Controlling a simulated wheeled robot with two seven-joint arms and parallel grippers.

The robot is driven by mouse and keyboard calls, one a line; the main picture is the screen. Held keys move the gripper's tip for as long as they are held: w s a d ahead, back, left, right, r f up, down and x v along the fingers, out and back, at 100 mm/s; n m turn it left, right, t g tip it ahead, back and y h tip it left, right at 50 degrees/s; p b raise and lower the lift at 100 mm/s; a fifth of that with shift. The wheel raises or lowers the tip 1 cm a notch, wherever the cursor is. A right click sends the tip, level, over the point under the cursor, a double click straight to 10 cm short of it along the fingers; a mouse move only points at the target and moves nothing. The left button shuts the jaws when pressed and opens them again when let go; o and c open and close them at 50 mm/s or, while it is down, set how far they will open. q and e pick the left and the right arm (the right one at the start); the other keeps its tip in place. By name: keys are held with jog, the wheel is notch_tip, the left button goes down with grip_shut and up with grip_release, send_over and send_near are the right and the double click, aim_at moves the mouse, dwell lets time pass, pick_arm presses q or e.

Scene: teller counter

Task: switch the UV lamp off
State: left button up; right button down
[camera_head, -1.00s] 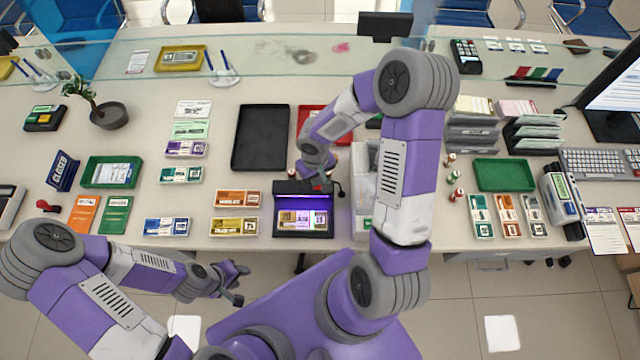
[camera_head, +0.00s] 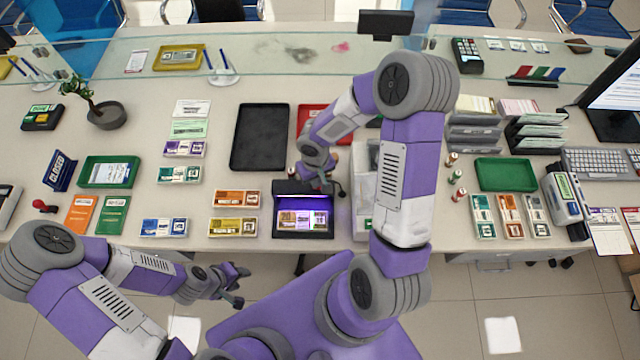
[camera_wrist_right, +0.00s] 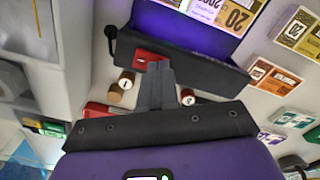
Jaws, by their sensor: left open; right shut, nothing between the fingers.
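The UV lamp (camera_head: 287,187) is a dark box near the counter's front edge, with a violet glow under its hood and banknotes lying in its bay. It also shows in the right wrist view (camera_wrist_right: 205,62), where a red switch (camera_wrist_right: 143,57) sits on its dark top. My right gripper (camera_head: 326,186) is shut and empty at the hood's right end. In the right wrist view its fingertips (camera_wrist_right: 157,66) are right at the red switch; I cannot tell whether they touch it. My left gripper (camera_head: 238,284) is open and empty, in front of the counter.
A black tray (camera_head: 260,138) lies behind the lamp, and a red tray (camera_head: 311,117) beside that. Bundles of notes (camera_head: 234,227) lie left of the lamp. A clear-walled container (camera_head: 364,190) stands just right of it. Small coin rolls (camera_wrist_right: 121,88) show near the fingers.

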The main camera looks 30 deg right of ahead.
jog(key=shift+f, duration=0.15)
jog(key=shift+r+p, duration=2.4)
jog(key=shift+r, duration=1.15)
